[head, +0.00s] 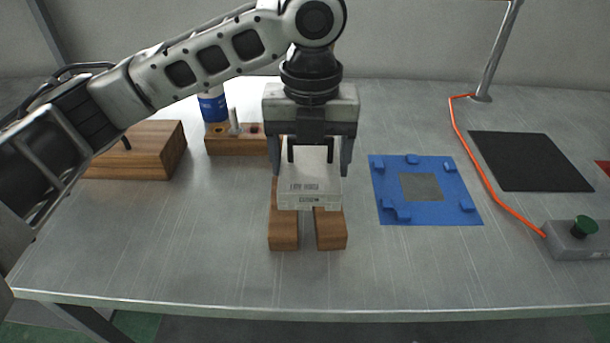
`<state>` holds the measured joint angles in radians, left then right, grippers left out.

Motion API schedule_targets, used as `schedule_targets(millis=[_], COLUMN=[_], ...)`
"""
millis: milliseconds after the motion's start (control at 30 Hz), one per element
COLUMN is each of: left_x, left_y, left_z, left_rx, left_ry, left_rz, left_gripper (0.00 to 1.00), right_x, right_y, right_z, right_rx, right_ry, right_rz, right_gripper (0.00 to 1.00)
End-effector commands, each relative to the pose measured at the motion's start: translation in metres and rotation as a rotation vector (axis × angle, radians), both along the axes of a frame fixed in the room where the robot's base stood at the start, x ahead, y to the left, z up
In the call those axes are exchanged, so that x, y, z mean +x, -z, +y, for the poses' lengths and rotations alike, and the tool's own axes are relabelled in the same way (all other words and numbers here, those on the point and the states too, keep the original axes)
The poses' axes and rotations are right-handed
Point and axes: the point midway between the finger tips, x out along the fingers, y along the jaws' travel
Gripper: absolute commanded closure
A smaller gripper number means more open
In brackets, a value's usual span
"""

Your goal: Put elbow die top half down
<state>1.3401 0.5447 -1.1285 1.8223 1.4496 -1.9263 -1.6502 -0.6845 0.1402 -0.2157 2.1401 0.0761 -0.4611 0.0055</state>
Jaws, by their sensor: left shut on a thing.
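The elbow die top half (309,190) is a pale grey metal block with dark lettering on its front face. My left gripper (312,170) points down and is shut on it, one finger on each side. The die half shows just above or on two wooden blocks (284,232) that stand side by side with a gap between them. Whether it touches the wood cannot be told from this view. The gripper hides the back of the die half. My right gripper is not in view.
A blue fixture (385,194) with raised tabs lies to the right, with a black mat (530,162) beyond an orange cable (485,180). A grey box with a green button (583,228) is at the right edge. Wooden blocks (150,150) and a blue-labelled container (212,106) stand at the left back.

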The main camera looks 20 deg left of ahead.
Motion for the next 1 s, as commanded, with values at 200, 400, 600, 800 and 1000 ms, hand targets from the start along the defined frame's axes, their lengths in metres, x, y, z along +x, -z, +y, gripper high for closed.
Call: schedule_targets(millis=[200,400,600,800,1000], left_x=[0.002,0.002,0.002,0.002,0.002], left_y=[0.016,0.039,0.039,0.042,0.048], left_z=[0.009,0.008,0.008,0.008,0.008], left_rx=[0.0,-0.001,-0.002,-0.001,0.0], left_ry=[0.0,0.002,0.002,0.001,0.001], left_rz=[0.0,-0.002,-0.004,-0.002,-0.002], left_gripper=[0.74,0.74,0.74,0.74,0.74], right_x=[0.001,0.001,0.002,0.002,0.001], right_y=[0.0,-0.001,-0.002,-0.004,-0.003], right_z=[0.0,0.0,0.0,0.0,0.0], right_rx=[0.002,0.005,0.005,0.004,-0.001], right_ry=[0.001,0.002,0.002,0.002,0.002], right_rz=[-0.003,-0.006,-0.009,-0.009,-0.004], right_gripper=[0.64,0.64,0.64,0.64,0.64])
